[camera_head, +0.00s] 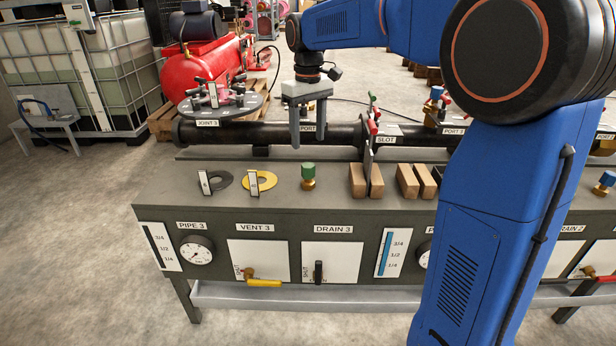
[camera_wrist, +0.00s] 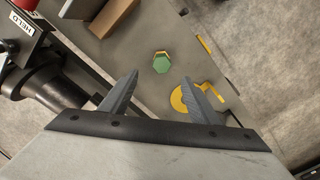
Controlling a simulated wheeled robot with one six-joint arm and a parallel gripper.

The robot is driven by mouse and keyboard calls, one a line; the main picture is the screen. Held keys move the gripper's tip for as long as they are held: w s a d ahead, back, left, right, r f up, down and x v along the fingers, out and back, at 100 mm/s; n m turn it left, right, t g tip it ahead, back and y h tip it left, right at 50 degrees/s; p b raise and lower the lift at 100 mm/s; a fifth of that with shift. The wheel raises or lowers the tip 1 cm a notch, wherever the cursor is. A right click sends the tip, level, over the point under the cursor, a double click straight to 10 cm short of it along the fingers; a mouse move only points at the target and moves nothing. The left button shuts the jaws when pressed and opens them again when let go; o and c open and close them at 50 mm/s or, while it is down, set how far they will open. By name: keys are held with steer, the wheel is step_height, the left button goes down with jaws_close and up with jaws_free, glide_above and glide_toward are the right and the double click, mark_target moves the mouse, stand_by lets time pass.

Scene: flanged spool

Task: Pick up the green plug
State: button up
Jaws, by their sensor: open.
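The green plug (camera_head: 308,170) stands upright on the grey bench top, with a green hexagonal cap over a brass-coloured lower part. In the wrist view the green plug (camera_wrist: 161,62) shows from above, beyond the fingertips and roughly between their lines. My gripper (camera_head: 308,140) is open and empty, its fingers pointing down above the bench, over the pipe and plug area. In the wrist view my gripper (camera_wrist: 160,78) shows both fingers apart with nothing between them. The plug and the fingers are apart.
A yellow ring (camera_head: 262,182) and a dark ring (camera_head: 217,181) with upright white tags lie left of the plug. Wooden blocks (camera_head: 358,180) stand to its right. A dark flanged pipe (camera_head: 240,134) runs behind. My blue arm hides part of the bench's right side.

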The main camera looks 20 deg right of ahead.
mark_target(308, 177)
step_height(308, 177, down, 8)
steer(key=shift+f, duration=0.25)
steer(key=shift+s+a+f, duration=0.1)
steer(key=shift+s+f, duration=0.05)
steer(key=shift+f, duration=1.2)
steer(key=shift+s+f, duration=0.1)
steer(key=shift+f, duration=1.2)
steer(key=c, duration=1.3)
